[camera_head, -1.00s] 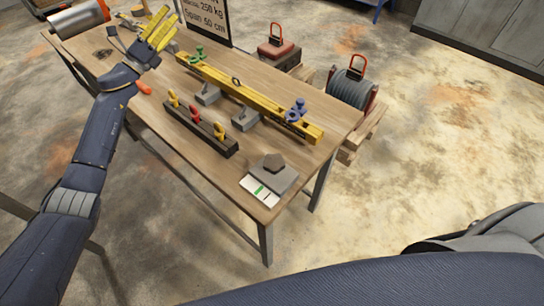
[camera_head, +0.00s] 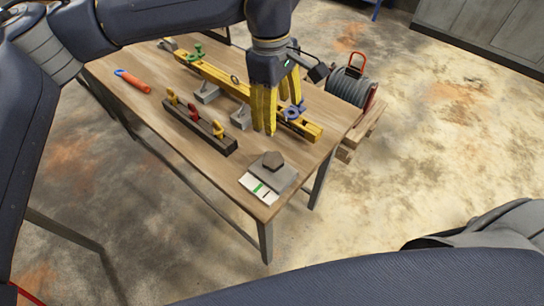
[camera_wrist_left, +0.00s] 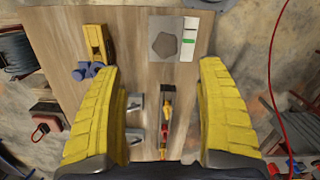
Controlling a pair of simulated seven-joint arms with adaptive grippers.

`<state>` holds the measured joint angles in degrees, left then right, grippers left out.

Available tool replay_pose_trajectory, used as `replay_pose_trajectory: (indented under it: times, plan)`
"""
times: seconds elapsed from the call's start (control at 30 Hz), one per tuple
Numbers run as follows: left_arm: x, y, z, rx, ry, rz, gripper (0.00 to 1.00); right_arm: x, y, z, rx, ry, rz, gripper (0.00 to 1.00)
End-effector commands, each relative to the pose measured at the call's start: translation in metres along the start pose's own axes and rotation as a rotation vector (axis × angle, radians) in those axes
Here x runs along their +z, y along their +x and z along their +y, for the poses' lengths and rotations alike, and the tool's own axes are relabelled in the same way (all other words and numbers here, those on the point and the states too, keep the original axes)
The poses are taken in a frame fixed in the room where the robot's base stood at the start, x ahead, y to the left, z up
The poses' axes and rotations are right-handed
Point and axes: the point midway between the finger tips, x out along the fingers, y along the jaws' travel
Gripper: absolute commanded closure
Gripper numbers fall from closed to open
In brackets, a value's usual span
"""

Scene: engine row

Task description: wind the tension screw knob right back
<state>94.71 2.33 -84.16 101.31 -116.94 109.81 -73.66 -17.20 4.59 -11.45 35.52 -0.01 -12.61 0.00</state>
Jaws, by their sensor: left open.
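A dark, five-sided knob (camera_head: 273,161) sits on a grey block (camera_head: 285,180) near the table's front right corner. A white card (camera_head: 258,189) with a green stripe lies beside it. In the left wrist view the knob (camera_wrist_left: 165,45) shows at the top, between and beyond the fingers. My left gripper (camera_head: 264,131) is open and empty, its yellow fingers pointing down over the table. It is behind the knob and apart from it. Its fingers (camera_wrist_left: 155,70) show spread apart in the left wrist view. My right gripper is not in view.
A yellow beam (camera_head: 215,77) with green and blue shackles lies on grey stands behind my gripper. A dark rack (camera_head: 205,131) with yellow and red hooks stands left of the knob. An orange-handled tool (camera_head: 133,82) lies at left. A cable reel (camera_head: 350,86) is beyond the table.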

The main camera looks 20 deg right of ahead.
Motion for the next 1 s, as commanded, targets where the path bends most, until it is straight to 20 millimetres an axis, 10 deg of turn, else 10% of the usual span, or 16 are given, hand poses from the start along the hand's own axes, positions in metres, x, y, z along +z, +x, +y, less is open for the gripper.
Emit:
replay_pose_trajectory:
  times: [0.37, 1.0]
  plan:
    - [-0.012, 0.024, -0.009, -0.017, 0.011, 0.095, 0.27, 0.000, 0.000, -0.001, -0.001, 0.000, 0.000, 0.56]
    - [-0.022, 0.136, -0.011, -0.016, 0.008, 0.090, 0.27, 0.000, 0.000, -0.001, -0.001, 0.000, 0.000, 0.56]
